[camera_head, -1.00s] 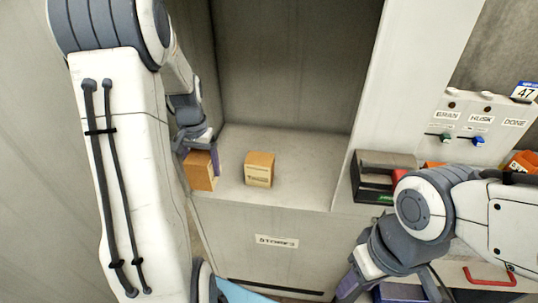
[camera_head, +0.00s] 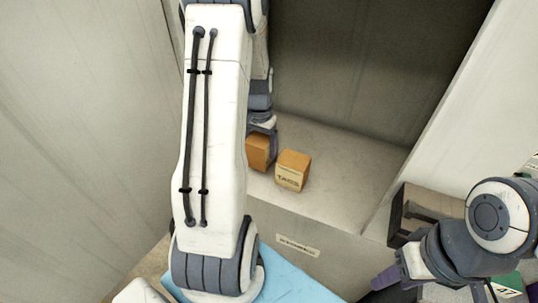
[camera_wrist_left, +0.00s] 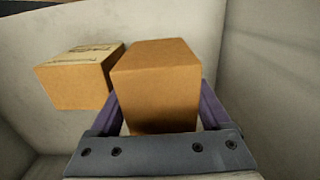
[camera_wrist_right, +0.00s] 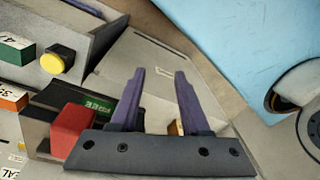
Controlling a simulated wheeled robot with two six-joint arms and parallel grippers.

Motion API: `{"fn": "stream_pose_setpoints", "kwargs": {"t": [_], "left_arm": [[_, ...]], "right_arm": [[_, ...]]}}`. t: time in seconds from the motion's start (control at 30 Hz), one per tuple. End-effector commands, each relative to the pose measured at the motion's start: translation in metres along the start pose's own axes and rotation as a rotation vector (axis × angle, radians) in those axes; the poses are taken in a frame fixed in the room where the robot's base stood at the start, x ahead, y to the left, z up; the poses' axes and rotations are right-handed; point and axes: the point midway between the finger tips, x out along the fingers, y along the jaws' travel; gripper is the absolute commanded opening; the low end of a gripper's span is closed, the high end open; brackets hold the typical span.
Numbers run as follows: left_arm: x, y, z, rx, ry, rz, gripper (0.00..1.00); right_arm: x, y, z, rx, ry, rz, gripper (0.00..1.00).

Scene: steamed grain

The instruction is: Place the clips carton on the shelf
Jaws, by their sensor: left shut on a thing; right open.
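A plain brown carton (camera_head: 258,152) is held in my left gripper (camera_head: 266,128), whose jaws are shut on it. It also shows between the fingers in the left wrist view (camera_wrist_left: 155,88); no label on it can be read. It is at the shelf (camera_head: 350,150), beside a second brown carton (camera_head: 292,172) with a label like "TACS". In the left wrist view that second carton (camera_wrist_left: 75,80) is left of the held one. I cannot tell whether the held carton touches the shelf floor. My right gripper (camera_wrist_right: 158,75) is open and empty.
The shelf is a recess with walls at the back and right; its floor right of the cartons is clear. A dark open holder (camera_head: 425,210) is at right. A red block (camera_wrist_right: 72,128) and a yellow button (camera_wrist_right: 52,63) show in the right wrist view.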

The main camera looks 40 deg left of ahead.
Motion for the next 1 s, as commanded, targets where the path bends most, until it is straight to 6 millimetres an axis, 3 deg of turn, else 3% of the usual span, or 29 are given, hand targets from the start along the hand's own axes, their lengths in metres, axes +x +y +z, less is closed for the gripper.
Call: {"fn": "stream_pose_setpoints", "kwargs": {"t": [0.33, 0.77, 0.8, 0.83, 1.0], "left_arm": [[0.040, 0.000, 0.000, 0.000, -0.001, 0.000, 0.04], [0.049, 0.000, -0.001, 0.000, 0.002, -0.001, 0.04], [0.048, 0.000, -0.001, 0.000, 0.002, -0.001, 0.96], [0.047, 0.000, -0.001, 0.000, 0.002, -0.001, 1.00], [0.047, 0.000, -0.001, 0.000, 0.002, -0.001, 1.00]], "right_arm": [[-0.004, 0.000, 0.000, 0.000, 0.000, 0.000, 0.46], [-0.001, 0.000, 0.000, 0.000, 0.000, 0.000, 0.46], [-0.002, 0.000, 0.000, 0.000, 0.000, 0.000, 0.46], [-0.002, 0.000, 0.000, 0.000, 0.000, 0.000, 0.46], [-0.002, 0.000, 0.000, 0.000, 0.000, 0.000, 0.46]]}}
